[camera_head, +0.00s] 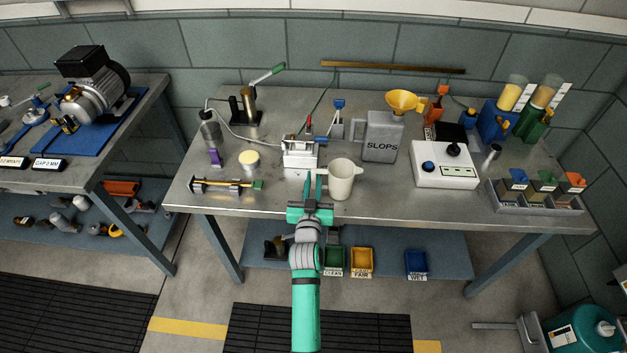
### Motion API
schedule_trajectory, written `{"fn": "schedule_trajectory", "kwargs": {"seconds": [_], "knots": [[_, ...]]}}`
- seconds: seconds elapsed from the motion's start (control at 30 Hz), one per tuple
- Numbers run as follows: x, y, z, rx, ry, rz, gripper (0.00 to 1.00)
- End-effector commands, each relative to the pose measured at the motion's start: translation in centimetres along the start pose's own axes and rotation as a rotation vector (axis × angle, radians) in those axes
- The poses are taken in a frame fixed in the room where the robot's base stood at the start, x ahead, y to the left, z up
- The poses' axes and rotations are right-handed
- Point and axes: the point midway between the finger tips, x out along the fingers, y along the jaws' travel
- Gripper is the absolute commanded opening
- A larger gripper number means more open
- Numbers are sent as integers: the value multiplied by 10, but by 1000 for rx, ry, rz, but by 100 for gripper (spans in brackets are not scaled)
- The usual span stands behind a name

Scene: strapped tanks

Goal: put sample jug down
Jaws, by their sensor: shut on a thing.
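The sample jug (342,181) is a cream-white open-topped jug near the front middle of the steel bench (420,208). It looks upright, with a small projection at its upper right. My gripper (313,181), with green fingers, is directly left of the jug. Its jaws are shut on the jug's left side, where the handle is mostly hidden by the fingers. I cannot tell whether the jug's base touches the bench top or is slightly above it.
A white valve block (300,153) stands just behind my gripper. The grey SLOPS can (381,137) with a yellow funnel (402,101) is behind right, and a white instrument box (444,165) stands right. A brass-ended gauge (226,185) lies left. Bench space front right of the jug is clear.

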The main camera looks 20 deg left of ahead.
Motion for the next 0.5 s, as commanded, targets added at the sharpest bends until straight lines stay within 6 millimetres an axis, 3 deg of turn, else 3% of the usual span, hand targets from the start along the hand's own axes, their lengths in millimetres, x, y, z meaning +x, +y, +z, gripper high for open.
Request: {"fn": "schedule_trajectory", "kwargs": {"seconds": [0.03,0.07,0.13,0.5], "knots": [[0,0,1,-1,1,0,0],[0,0,2,0,-1,0,16],[0,0,2,0,-1,0,33],[0,0,-2,0,1,0,33]]}}
